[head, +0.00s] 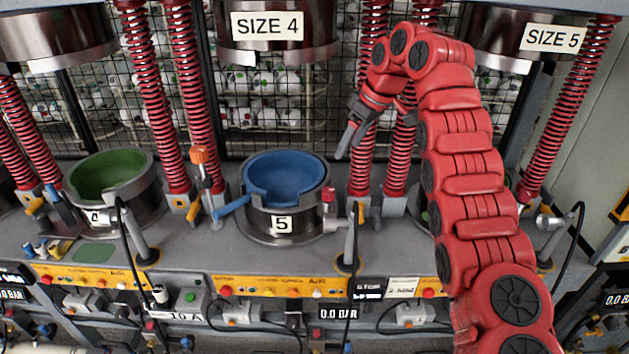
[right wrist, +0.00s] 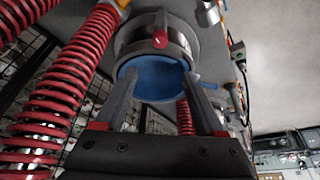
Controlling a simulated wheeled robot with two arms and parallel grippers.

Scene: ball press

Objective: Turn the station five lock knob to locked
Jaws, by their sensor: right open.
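The station five mold (head: 281,222) is a metal cup with a blue lining (head: 285,172) and a "5" label on its front. A small red knob (head: 329,195) sits on its right side; whether it is the lock knob is not marked. The mold and this red knob (right wrist: 160,40) also show in the right wrist view. My right gripper (head: 350,143) is open and empty, up and to the right of the mold, beside the red springs. In the right wrist view my gripper (right wrist: 159,75) points toward the mold with nothing between its fingers. My left gripper is out of view.
Red spring columns (head: 360,140) stand behind and right of the mold. An orange-topped lever post (head: 199,165) with a blue handle (head: 232,207) is at its left. A green-lined mold (head: 110,178) is farther left.

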